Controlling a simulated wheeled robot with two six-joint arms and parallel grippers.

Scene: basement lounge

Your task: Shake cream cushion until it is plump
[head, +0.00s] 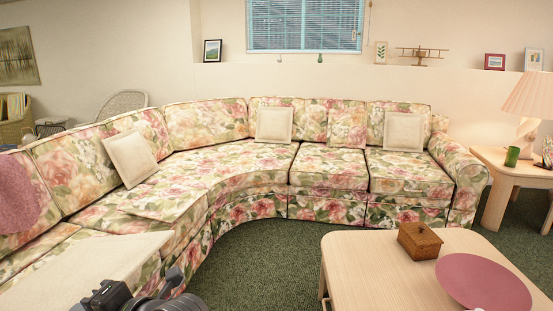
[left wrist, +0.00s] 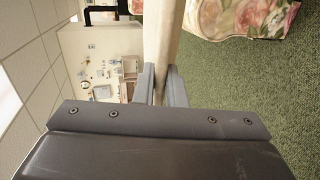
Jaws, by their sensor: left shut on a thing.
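A cream cushion (head: 90,265) fills the lower left of the head view, close to the camera and in front of the sofa. My left gripper (head: 172,282) is at its right end. In the left wrist view, the gripper's fingers (left wrist: 160,85) are shut on the cushion (left wrist: 163,35), which is seen edge-on as a pale slab. The cushion's near and left parts run out of the head view. Three other cream cushions rest on the sofa: one leans at the left (head: 130,157), one at the back (head: 273,124), one at the right (head: 403,131). My right gripper is not in view.
A floral sectional sofa (head: 240,165) curves around the room. A pale coffee table (head: 370,265) at the lower right holds a wooden box (head: 419,240) and a mauve disc (head: 483,283). A side table (head: 490,157) holds a lamp and a green cup. Green carpet (head: 270,260) lies open between sofa and coffee table.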

